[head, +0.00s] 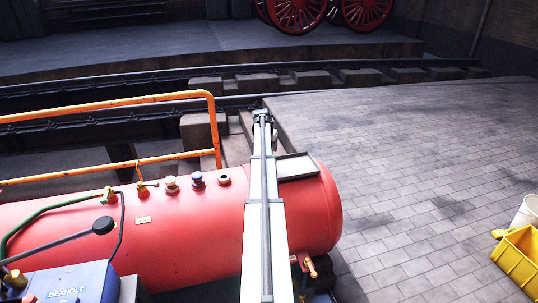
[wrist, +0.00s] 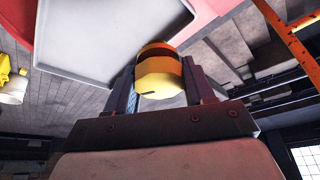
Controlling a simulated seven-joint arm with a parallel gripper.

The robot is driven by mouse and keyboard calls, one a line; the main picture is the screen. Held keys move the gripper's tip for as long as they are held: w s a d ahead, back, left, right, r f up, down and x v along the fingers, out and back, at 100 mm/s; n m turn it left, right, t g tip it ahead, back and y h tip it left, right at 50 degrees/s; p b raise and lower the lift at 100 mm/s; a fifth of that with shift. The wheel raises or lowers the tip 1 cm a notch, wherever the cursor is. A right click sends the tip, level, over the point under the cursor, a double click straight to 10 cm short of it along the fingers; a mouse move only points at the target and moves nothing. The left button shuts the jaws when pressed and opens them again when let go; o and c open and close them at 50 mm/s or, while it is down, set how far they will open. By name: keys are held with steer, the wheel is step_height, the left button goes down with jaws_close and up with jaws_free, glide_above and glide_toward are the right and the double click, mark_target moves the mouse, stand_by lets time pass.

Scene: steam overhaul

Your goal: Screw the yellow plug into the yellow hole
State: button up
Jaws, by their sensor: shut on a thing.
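In the wrist view my gripper (wrist: 160,85) is shut on the yellow plug (wrist: 160,72), which sits between the two dark fingers and has a darker orange band. In the head view my arm reaches away over the red boiler (head: 110,235), and the gripper and plug are hidden at its far end.
A shallow grey tray (head: 297,167) sits on the boiler right of my arm; it also shows in the wrist view (wrist: 85,30). An orange railing (head: 110,103) runs behind the boiler. A blue box (head: 70,285) stands front left. A yellow crate (head: 519,262) lies on the paving at right.

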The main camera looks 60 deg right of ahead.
step_height(320, 180, up, 2)
steer(key=shift+r, duration=0.1)
steer(key=w+a+n, duration=0.2)
steer(key=w+a, duration=0.9)
steer(key=w, duration=0.3)
steer(key=a+f+m+g, duration=0.1)
steer(key=a+m+g, duration=0.1)
steer(key=a+m, duration=0.6)
steer(key=shift+s+a+f, duration=0.15)
steer(key=shift+s+f, duration=0.1)
steer(key=shift+s, duration=0.15)
steer(key=shift+f, duration=0.15)
steer(key=shift+f, duration=2.45)
steer(key=shift+f, duration=1.3)
